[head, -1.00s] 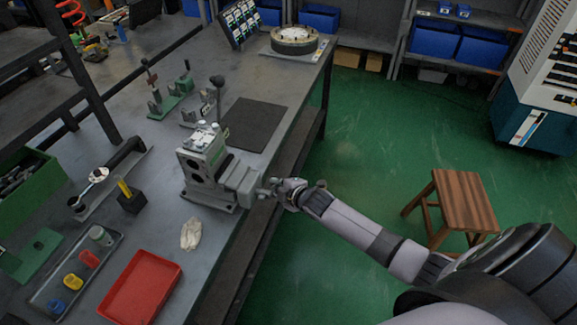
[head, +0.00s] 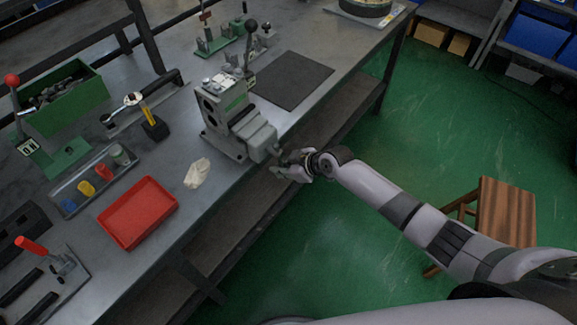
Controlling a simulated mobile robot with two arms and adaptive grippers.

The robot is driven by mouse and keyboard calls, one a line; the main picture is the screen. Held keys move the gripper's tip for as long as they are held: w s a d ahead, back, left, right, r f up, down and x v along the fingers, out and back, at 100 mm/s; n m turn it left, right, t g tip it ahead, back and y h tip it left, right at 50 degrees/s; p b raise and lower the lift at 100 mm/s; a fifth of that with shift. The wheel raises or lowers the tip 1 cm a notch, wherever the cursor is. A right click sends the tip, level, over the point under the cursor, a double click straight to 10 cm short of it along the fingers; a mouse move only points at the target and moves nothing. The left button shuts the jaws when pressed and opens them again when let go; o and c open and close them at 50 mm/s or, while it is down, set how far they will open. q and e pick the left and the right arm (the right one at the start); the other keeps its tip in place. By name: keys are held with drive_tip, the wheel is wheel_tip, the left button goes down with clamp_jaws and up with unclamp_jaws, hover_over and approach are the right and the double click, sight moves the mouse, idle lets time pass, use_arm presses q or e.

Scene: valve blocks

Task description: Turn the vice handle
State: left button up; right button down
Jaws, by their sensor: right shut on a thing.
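The grey vice (head: 238,122) stands near the front edge of the workbench (head: 235,190), with a valve block clamped on its left side. Its handle is at the right end of the vice and is mostly hidden by my right gripper. My right gripper (head: 281,168) is at that end, just off the bench edge, shut on the vice handle. The fingers are small and dark in this view. My left gripper is not in view.
A red tray (head: 138,212), a white rag (head: 197,173) and a tray of coloured cups (head: 93,180) lie left of the vice. A dark mat (head: 292,80) lies behind it. A wooden stool (head: 505,212) stands on the green floor at right.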

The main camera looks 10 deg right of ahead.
drive_tip(key=shift+s+a+f+g+b, duration=0.3)
drive_tip(key=shift+s+a+f+g, duration=0.15)
drive_tip(key=shift+s, duration=0.2)
drive_tip(key=c, duration=2)
unclamp_jaws()
drive_tip(key=o, duration=0.3)
drive_tip(key=shift+w+r, duration=0.1)
drive_tip(key=shift+r, duration=0.1)
drive_tip(key=shift+o, duration=0.2)
drive_tip(key=shift+w, duration=0.1)
drive_tip(key=v, duration=1.2)
drive_tip(key=shift+d, duration=0.2)
